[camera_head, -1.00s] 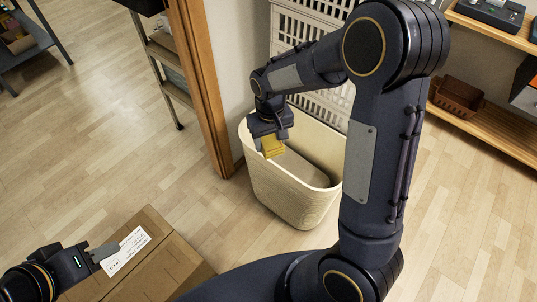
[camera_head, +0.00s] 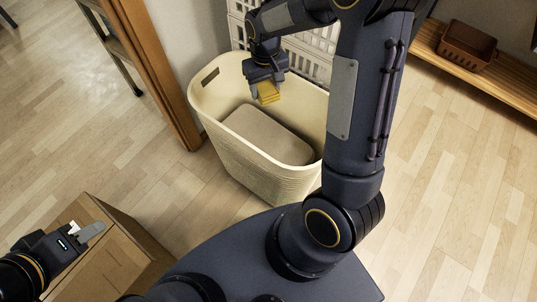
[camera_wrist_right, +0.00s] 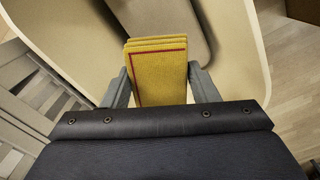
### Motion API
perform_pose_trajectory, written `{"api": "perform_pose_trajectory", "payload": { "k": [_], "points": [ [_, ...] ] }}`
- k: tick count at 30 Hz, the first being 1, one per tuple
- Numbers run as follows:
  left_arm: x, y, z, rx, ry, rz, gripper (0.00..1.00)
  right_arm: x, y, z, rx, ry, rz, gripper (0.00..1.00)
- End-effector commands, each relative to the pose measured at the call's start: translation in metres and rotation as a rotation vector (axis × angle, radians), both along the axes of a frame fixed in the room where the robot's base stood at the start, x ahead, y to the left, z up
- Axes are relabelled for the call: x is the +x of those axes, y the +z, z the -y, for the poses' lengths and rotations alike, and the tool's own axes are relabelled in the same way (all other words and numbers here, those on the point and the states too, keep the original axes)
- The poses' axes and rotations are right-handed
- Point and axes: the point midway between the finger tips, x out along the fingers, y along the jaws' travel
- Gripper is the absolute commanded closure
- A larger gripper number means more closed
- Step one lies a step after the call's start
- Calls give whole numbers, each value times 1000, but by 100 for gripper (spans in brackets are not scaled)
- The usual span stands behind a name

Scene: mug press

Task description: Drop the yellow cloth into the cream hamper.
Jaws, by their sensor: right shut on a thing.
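The yellow cloth (camera_head: 268,93) is a small folded stack with a dark red stitched line, seen clearly in the right wrist view (camera_wrist_right: 158,70). My right gripper (camera_head: 267,84) is shut on it, a finger on each side. It holds the cloth over the open mouth of the cream hamper (camera_head: 240,165), near its back rim. The hamper stands upright on the floor; a flat beige surface shows inside it. My left gripper (camera_head: 92,232) is at the lower left, above a cardboard box; its finger gap is not clear.
The cardboard box (camera_head: 115,265) stands on the floor at the lower left. A white slatted crate (camera_head: 310,55) is behind the hamper. A wooden door frame (camera_head: 160,80) rises left of it. A brown basket (camera_head: 466,48) sits on a wooden shelf at the right.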

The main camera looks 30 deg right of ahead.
Motion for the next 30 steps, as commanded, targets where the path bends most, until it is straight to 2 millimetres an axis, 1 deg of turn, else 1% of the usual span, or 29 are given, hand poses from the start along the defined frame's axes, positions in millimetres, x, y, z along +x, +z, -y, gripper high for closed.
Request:
{"api": "perform_pose_trajectory", "payload": {
  "k": [1, 5, 8, 15, 19, 23, 30],
  "points": [
    [0, -5, 0, 0, 0, 1, 64, 0, -5, 1, 0, -2, 1, 72],
    [0, -9, 0, 0, 0, 1, 64, 0, -10, 2, 0, -2, 1, 72],
    [0, -16, 0, 0, 0, 1, 64, 0, -17, 2, 0, -2, 0, 72],
    [0, -41, 0, 0, 0, 0, 64, 0, -46, 2, 0, -3, 0, 72],
    [0, -52, 0, 0, 0, 0, 64, 0, -60, 2, 0, -3, 0, 72],
    [0, -56, 0, 0, 0, 0, 64, 0, -65, 2, 0, -3, 0, 72],
    [0, -55, 0, 0, 0, 0, 64, 0, -64, 2, 0, -3, 0, 72]
  ]
}}
